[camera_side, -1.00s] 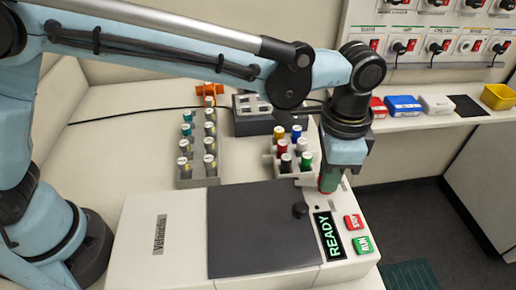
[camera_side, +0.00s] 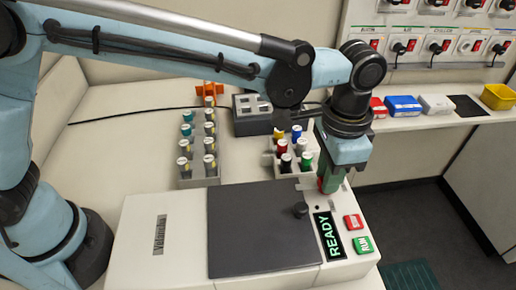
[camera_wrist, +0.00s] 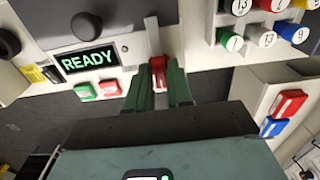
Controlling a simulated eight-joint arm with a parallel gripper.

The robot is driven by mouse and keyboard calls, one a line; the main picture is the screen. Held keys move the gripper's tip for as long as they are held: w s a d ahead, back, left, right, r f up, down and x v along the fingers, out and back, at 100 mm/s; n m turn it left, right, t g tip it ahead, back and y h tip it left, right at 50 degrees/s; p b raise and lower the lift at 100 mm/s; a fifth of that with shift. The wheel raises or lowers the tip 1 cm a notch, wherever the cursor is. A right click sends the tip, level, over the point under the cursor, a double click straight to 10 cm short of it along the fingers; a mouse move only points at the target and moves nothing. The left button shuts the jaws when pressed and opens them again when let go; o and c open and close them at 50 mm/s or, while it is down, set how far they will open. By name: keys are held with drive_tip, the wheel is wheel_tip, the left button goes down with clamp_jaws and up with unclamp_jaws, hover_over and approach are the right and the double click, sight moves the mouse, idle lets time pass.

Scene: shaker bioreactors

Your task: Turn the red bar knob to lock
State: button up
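The red bar knob (camera_wrist: 157,69) shows in the wrist view between the two green fingers of my gripper (camera_wrist: 160,75). The fingers stand on both sides of it and appear shut on it. In the side view my gripper (camera_side: 328,183) points down at the back right of the white shaker machine (camera_side: 165,240), and the fingers mostly hide the knob there. The display (camera_side: 329,236) reads READY. The dark lid (camera_side: 260,235) lies flat on the machine.
The red button (camera_side: 353,222) and green RUN button (camera_side: 363,245) sit in front of my gripper. A rack with colored-cap bottles (camera_side: 284,162) stands close behind it on the left. A black round knob (camera_side: 300,209) rises near the lid's right edge.

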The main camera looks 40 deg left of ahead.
drive_tip(key=shift+o, duration=1.4)
wheel_tip(320, 180, up, 12)
drive_tip(key=shift+a, duration=0.1)
